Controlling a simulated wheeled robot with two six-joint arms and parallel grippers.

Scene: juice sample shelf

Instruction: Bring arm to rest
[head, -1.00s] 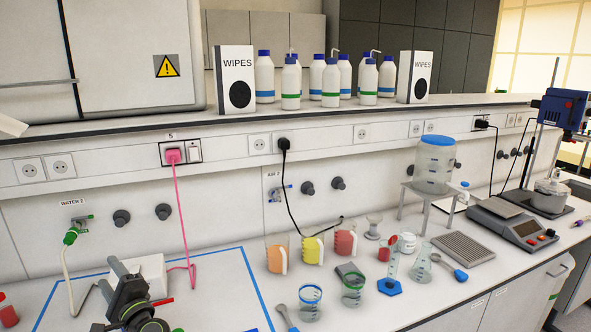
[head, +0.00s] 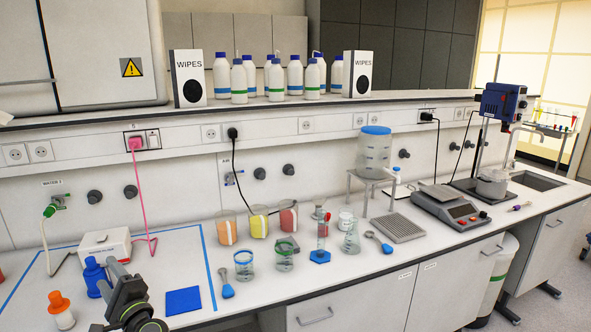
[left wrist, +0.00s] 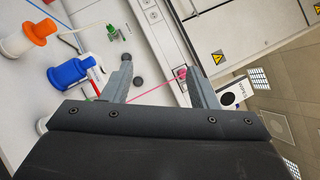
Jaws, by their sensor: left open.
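My left gripper (head: 118,280) is at the lower left of the head view, above the bench and in front of a blue bottle (head: 95,274). In the left wrist view its two fingers (left wrist: 160,82) stand wide apart with nothing between them. The blue bottle (left wrist: 72,72) and an orange-capped bottle (left wrist: 28,38) lie to the left of the fingers there. The orange-capped bottle also shows in the head view (head: 61,309), left of the gripper. My right gripper is in neither view.
A white box (head: 104,243) stands behind the gripper and a blue pad (head: 183,301) lies to its right. Beakers with orange juice (head: 227,231), yellow juice (head: 259,222) and red juice (head: 288,217) stand mid-bench.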

